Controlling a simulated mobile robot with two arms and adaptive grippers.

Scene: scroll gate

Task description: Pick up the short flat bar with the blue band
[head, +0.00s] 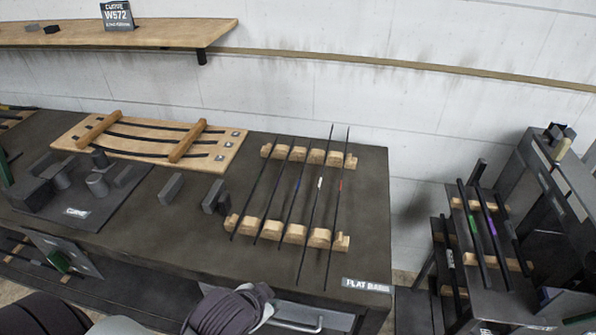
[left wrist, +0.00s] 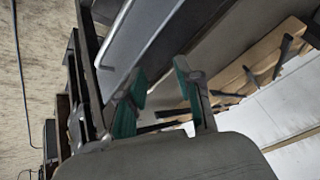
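The short flat bar with the blue band (head: 297,184) lies with other thin dark bars across two rows of notched wooden blocks on the bench. Its band is small and dark blue, left of a bar with a white band (head: 319,183) and one with a red band (head: 340,185). Those two bars look longer. My left gripper (left wrist: 165,108) shows in the left wrist view with its two teal-padded fingers apart and nothing between them. The blue band cannot be made out in that view. I do not see my right gripper.
A "FLAT BARS" label (head: 366,285) marks the bench's front right corner. Dark upright blocks (head: 213,196) stand left of the rack, and a wooden board with curved bars (head: 150,138) lies farther left. Another bar rack (head: 487,235) stands at right. A shelf (head: 120,33) overhangs the back left.

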